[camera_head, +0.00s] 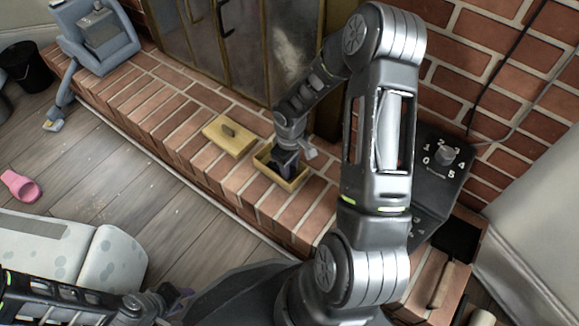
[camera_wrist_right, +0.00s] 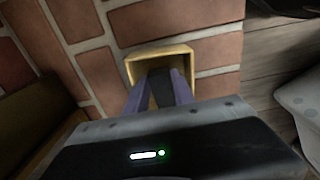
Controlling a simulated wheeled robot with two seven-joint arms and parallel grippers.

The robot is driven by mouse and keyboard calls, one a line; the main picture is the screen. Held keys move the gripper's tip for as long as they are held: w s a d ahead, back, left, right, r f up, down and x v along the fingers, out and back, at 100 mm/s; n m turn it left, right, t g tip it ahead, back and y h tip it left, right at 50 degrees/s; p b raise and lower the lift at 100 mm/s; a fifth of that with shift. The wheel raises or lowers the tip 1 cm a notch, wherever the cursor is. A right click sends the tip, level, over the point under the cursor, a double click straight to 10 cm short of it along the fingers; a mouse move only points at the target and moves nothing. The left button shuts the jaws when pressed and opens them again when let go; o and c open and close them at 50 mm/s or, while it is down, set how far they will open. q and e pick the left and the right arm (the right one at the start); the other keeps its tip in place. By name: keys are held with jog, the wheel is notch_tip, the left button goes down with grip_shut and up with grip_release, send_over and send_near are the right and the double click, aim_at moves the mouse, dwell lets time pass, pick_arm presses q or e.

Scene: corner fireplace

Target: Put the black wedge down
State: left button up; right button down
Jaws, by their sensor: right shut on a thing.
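The black wedge (camera_wrist_right: 161,88) is between the purple fingers of my right gripper (camera_wrist_right: 160,82), which is shut on it. In the right wrist view the fingertips and wedge are over or inside the opening of a small yellow wooden box (camera_wrist_right: 133,70). In the head view my right gripper (camera_head: 285,168) points down at this box (camera_head: 297,184) on the brick hearth. I cannot tell whether the wedge touches the box floor. My left gripper (camera_head: 178,300) is low at the left, away from the box; its jaw opening is unclear.
A wooden lid with a handle (camera_head: 228,138) lies on the brick hearth (camera_head: 185,122) left of the box. The glass fireplace doors (camera_head: 240,45) stand behind. A dark numbered panel with a knob (camera_head: 445,155) is at the right.

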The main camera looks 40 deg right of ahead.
jog(key=shift+f, duration=0.2)
jog(key=c, duration=1.3)
grip_release()
jog(key=shift+c, duration=0.2)
jog(key=shift+r, duration=0.15)
notch_tip(320, 180, up, 12)
jog(key=p, duration=0.5)
